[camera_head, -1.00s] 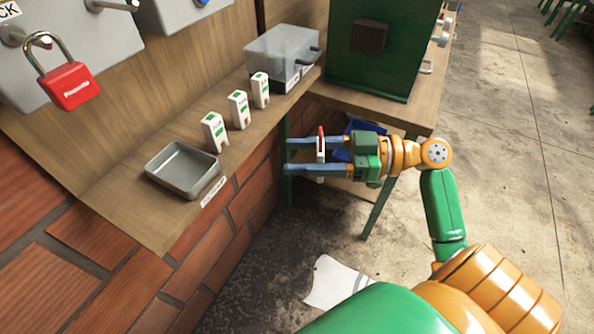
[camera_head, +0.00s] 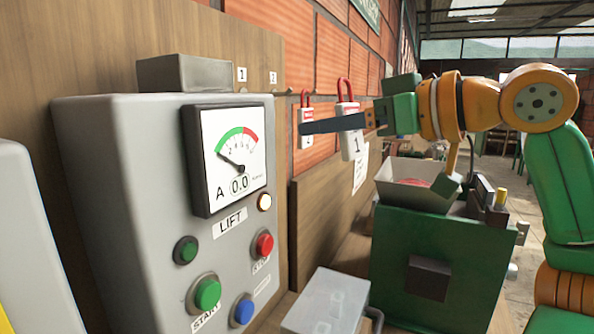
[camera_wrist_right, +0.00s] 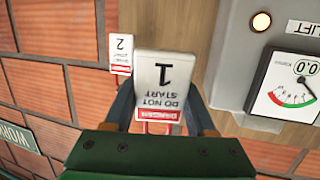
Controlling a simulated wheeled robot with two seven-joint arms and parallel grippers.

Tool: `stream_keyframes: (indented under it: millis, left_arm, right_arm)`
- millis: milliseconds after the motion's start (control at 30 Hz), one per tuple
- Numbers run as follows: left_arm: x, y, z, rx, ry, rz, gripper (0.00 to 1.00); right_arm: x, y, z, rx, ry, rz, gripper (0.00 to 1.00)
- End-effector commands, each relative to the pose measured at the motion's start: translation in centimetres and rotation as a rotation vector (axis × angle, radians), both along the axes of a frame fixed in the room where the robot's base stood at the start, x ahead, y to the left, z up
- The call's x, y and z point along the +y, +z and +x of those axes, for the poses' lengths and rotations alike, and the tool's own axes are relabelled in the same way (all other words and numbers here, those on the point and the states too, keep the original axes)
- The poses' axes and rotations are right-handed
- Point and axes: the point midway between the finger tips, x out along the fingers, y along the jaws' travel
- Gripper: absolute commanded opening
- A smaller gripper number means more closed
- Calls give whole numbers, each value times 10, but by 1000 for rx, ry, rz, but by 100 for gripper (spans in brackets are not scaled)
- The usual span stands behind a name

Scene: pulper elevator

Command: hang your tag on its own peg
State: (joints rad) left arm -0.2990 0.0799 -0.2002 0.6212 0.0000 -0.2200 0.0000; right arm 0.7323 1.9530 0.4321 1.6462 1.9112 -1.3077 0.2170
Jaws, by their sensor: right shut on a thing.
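My right gripper (camera_head: 312,126) is shut on a white tag (camera_head: 352,145) marked 1, with a red loop on top. It holds the tag up in the air in front of the brick wall. In the right wrist view the held tag (camera_wrist_right: 166,85) appears upside down between the fingers and reads "DO NOT START". A second tag (camera_head: 306,136), marked 2 in the right wrist view (camera_wrist_right: 121,52), hangs behind it by its red loop. Small labels 1 (camera_head: 241,74) and 3 (camera_head: 272,78) are on the wooden board. Their pegs are hard to make out. My left gripper is out of view.
A grey LIFT control box (camera_head: 150,190) with a gauge and buttons stands out from the board at left, with a grey block (camera_head: 185,74) above it. A green machine (camera_head: 435,255) with a hopper (camera_head: 415,185) stands at right.

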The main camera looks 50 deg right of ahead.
Motion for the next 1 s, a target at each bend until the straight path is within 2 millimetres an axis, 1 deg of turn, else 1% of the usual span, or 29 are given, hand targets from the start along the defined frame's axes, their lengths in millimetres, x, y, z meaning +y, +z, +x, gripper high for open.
stream_keyframes:
  millis: [33,100,233,1000]
  left_arm:
    - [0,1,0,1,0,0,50]
    - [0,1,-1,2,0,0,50]
    - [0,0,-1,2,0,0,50]
    - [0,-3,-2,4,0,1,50]
  right_arm:
    - [-2,6,-4,2,-18,-2,3]
    - [-2,9,-6,5,-26,0,3]
    - [0,8,0,7,-28,-1,3]
    - [18,1,62,8,-28,-3,3]
